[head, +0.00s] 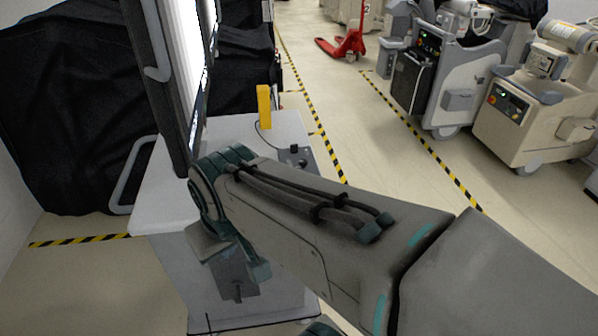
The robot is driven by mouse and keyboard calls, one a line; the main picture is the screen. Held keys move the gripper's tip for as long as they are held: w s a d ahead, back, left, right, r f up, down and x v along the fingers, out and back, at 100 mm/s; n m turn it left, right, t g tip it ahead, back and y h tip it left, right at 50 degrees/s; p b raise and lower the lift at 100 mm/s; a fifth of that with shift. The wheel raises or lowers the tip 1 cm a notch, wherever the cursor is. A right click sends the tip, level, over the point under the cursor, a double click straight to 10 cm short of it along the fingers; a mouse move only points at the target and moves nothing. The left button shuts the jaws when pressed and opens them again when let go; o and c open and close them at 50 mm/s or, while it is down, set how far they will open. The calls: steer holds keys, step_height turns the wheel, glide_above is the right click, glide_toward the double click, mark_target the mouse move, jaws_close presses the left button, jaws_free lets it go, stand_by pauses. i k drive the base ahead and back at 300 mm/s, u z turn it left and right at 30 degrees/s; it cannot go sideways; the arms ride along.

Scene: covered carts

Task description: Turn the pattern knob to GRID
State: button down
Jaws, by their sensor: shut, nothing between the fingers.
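A small grey control box (299,160) with a short dark knob (294,149) on top sits at the right part of the white cart top (165,187). It is small in view, and I cannot read any GRID label or tell the knob's setting. My arm crosses in front of the cart from the lower right. My gripper (238,294) hangs pointing down below the wrist, in front of the cart's near side. It is shut and empty, apart from the box and knob.
A large screen (158,75), seen nearly edge-on, stands over the cart's left part. A yellow upright piece (264,106) stands behind the box. A black cover (70,110) drapes equipment at left. Beige machines (535,110) and a red pallet jack (345,46) stand beyond open floor.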

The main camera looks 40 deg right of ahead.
mark_target(304, 163)
steer(key=k, duration=1)
steer(key=z, duration=1.3)
steer(key=i, duration=1.55)
steer(key=u, duration=1.45)
